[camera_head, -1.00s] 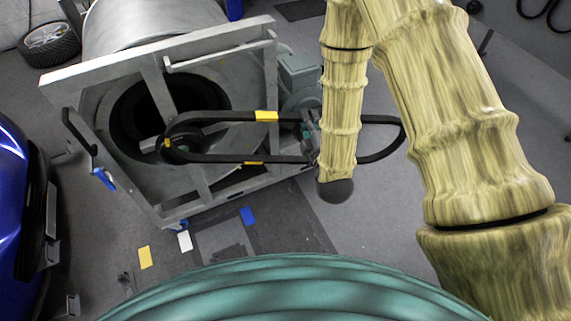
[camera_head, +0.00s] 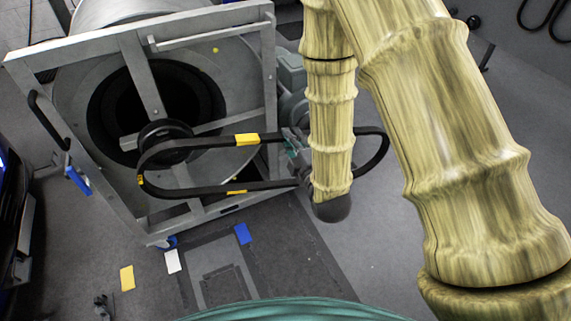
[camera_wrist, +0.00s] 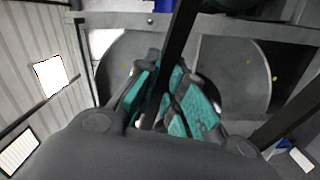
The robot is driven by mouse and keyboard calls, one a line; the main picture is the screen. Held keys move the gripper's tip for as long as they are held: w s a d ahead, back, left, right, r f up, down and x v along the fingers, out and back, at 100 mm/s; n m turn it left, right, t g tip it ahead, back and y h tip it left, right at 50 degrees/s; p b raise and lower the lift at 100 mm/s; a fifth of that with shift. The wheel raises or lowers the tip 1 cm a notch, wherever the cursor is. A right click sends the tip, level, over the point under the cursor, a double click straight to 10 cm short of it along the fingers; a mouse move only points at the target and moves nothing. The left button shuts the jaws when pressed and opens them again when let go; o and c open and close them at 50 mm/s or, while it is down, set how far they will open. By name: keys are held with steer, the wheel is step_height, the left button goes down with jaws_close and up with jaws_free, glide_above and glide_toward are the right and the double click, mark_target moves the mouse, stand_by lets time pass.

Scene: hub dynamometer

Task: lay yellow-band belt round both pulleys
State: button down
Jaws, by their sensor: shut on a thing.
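The belt (camera_head: 215,190) is a long black loop with yellow bands, held out roughly level in front of the machine frame. My gripper (camera_head: 293,150) is shut on it, partly hidden behind my arm. In the wrist view, the teal fingers (camera_wrist: 170,95) close around a dark belt strand (camera_wrist: 180,38). A black hub pulley (camera_head: 165,131) sits at the drum's centre, by the belt's left end. The belt overlaps the pulley's lower part in the picture; I cannot tell whether it is around it or in front. The second pulley is not clearly visible.
A grey metal frame (camera_head: 128,38) with crossbars surrounds the large drum (camera_head: 215,75). A grey housing (camera_head: 291,78) stands at its right, partly behind my arm. Yellow (camera_head: 127,278), white (camera_head: 172,260) and blue (camera_head: 243,234) patches mark the floor.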

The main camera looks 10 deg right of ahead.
steer(key=shift+n+y, duration=0.5)
steer(key=shift+y, duration=0.1)
steer(key=shift+s+a+f+b, duration=0.1)
steer(key=shift+a+f+b, duration=0.2)
steer(key=shift+f+b, duration=0.65)
steer(key=shift+s+a+f+b, duration=0.1)
steer(key=shift+a+f+b, duration=0.25)
steer(key=shift+f+b, duration=0.55)
steer(key=shift+s+a+f+b, duration=0.1)
steer(key=shift+a+f+b, duration=0.2)
steer(key=shift+f+b, duration=0.65)
steer(key=shift+w+a+r, duration=0.1)
steer(key=shift+w+r, duration=0.1)
steer(key=shift+r, duration=0.15)
steer(key=x, duration=1.9)
steer(key=shift+w+f, duration=0.2)
steer(key=shift+f, duration=0.05)
steer(key=shift+w+a, duration=0.1)
steer(key=shift+w, duration=0.05)
steer(key=shift+f, duration=0.2)
steer(key=c, duration=1.1)
jaws_free()
steer(key=shift+o, duration=0.2)
steer(key=shift+s, duration=0.35)
